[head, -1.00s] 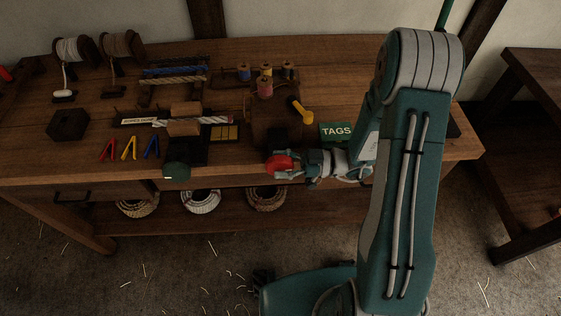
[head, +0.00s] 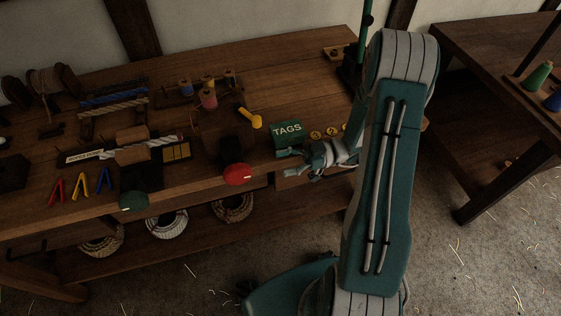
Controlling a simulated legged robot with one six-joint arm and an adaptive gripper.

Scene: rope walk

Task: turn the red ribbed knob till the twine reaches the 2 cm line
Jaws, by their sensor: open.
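The red knob (head: 237,174) faces me at the bench's front edge, with a small pale mark on its face. It is fully in view and nothing touches it. My gripper (head: 292,163) is open and empty, a short way to the right of the knob and apart from it. The twine and the 2 cm line cannot be made out at this size.
A green knob (head: 133,201) sits further left on the same edge. A green TAGS box (head: 287,134) and several round yellow tags stand behind my gripper. Red, yellow and blue clips (head: 80,186) lie at the left. A second table (head: 500,75) is at the right.

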